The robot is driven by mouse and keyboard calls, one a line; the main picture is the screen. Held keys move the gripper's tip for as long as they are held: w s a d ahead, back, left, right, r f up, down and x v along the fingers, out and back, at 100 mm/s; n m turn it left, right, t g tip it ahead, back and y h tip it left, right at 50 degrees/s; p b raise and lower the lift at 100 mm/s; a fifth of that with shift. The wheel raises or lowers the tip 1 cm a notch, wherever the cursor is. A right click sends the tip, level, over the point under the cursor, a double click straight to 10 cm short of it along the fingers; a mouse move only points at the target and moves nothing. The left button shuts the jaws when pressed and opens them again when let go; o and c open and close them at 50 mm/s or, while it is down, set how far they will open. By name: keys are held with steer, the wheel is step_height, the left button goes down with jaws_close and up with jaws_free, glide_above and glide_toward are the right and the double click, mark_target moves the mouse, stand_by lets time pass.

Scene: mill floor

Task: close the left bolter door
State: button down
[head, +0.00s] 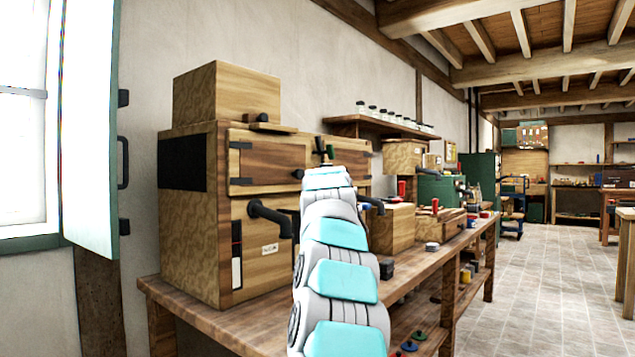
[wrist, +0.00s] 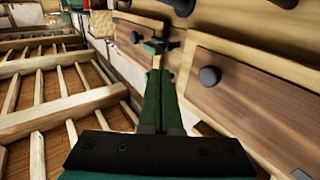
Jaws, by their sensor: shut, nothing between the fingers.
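The bolter is a pale wooden cabinet (head: 222,235) on the bench. Its left door (head: 268,158) is a brown panel with black hinges on its left side and a dark knob at its right. In the wrist view the left door (wrist: 245,95) lies right of my fingers; its pale free edge shows, so it seems slightly ajar. My gripper (head: 325,153) is shut and empty. In the wrist view its dark green fingers (wrist: 156,50) point between the two doors; contact cannot be told.
Black spouts (head: 270,217) stick out below the doors. The workbench (head: 210,312) runs away to the right with boxes and small items. An open window shutter (head: 92,130) stands at the left. A jar shelf (head: 375,125) hangs behind. The tiled floor (head: 530,300) at right is clear.

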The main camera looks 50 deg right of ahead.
steer(key=s, duration=0.8)
steer(key=shift+d+b, duration=0.35)
steer(key=shift+b, duration=0.05)
steer(key=shift+f, duration=0.1)
